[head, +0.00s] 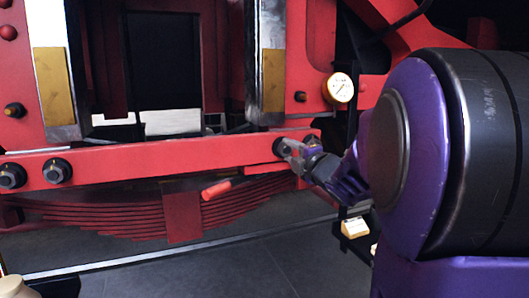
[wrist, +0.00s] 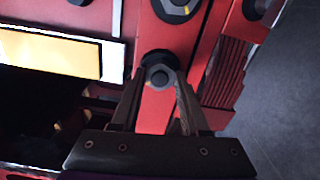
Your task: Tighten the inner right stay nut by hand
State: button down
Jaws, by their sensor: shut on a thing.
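The dark hex nut sits on a round washer on the red stay bar (head: 150,156), near the bar's right end. In the wrist view this nut (wrist: 158,76) lies between the two fingertips of my gripper (wrist: 161,80). My gripper (head: 287,149) reaches in from the right in the head view and is shut on the nut, whose sides are partly hidden by the fingers. Two other dark nuts, an outer one (head: 12,175) and an inner one (head: 57,171), sit at the bar's left end. Another nut with a yellow mark (wrist: 175,8) shows at the wrist view's top edge.
A red leaf spring (head: 130,217) and a red-handled tool (head: 217,190) lie below the bar. A round white gauge (head: 341,88) is above right of my gripper. Brass-faced guides (head: 53,85) rise behind the bar. Grey floor (head: 240,272) is open in front.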

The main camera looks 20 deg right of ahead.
dwell(0.4)
jog(key=shift+c, duration=2)
grip_release()
jog(key=shift+s, duration=0.15)
